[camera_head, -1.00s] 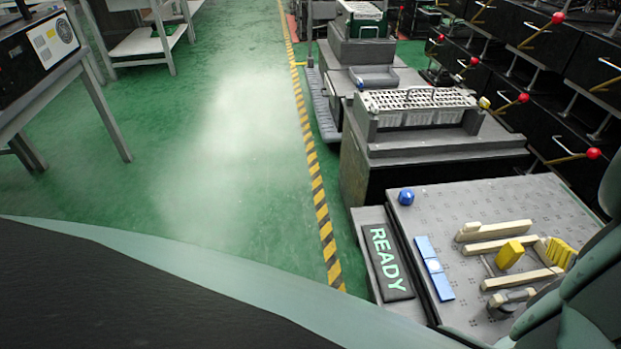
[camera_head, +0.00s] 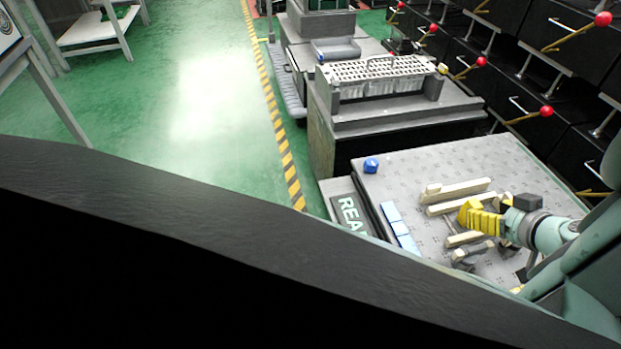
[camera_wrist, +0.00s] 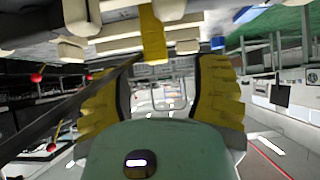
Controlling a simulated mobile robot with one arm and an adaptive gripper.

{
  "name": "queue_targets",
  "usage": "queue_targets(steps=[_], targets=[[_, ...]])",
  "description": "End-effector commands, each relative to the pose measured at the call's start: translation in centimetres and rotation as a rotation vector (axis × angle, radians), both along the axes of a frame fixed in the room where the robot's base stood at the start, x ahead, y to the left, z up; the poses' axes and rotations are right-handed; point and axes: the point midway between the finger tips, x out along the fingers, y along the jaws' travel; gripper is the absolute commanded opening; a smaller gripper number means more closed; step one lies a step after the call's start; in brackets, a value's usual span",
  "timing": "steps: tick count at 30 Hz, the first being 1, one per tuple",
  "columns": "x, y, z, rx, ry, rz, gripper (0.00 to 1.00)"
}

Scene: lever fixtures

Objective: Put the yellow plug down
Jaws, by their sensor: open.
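The yellow plug (camera_head: 468,208) is among cream bars on the grey patterned bench top at the right of the head view. It also shows at the top of the wrist view (camera_wrist: 152,36), upright in the picture, ahead of my fingers. My gripper (camera_head: 488,223) has ribbed yellow fingers and sits right beside the plug in the head view, partly overlapping it. In the wrist view my gripper (camera_wrist: 160,75) has its two fingers wide apart, with nothing between them. Whether a finger touches the plug cannot be told.
Cream bars (camera_head: 458,190) lie around the plug. A blue knob (camera_head: 371,166), blue-white blocks (camera_head: 399,226) and a READY sign (camera_head: 350,212) are on the left side. Red-knobbed levers (camera_head: 546,112) line the black cabinets behind. A dark rod (camera_wrist: 70,105) crosses the wrist view.

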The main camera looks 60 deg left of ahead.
Motion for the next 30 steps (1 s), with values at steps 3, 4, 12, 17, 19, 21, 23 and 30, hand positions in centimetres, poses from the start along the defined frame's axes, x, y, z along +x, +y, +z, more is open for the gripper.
queue_targets(steps=[3,4,12,17,19,21,23,30], targets=[[0.3,1.4,-1.2,0.000,0.003,0.008,0.62],[0.4,1.6,-1.3,0.000,0.002,0.006,0.62],[0.8,2.4,-2.0,0.000,0.002,0.006,0.62],[1.4,3.4,-3.3,-0.001,0.004,0.006,0.62],[1.7,3.9,-3.9,-0.001,0.001,0.008,0.62],[2.0,4.6,-4.4,0.002,0.002,0.008,0.62],[2.1,5.1,-4.8,0.001,0.003,0.006,0.62],[2.3,5.6,-5.1,-0.001,0.001,0.004,0.62]])
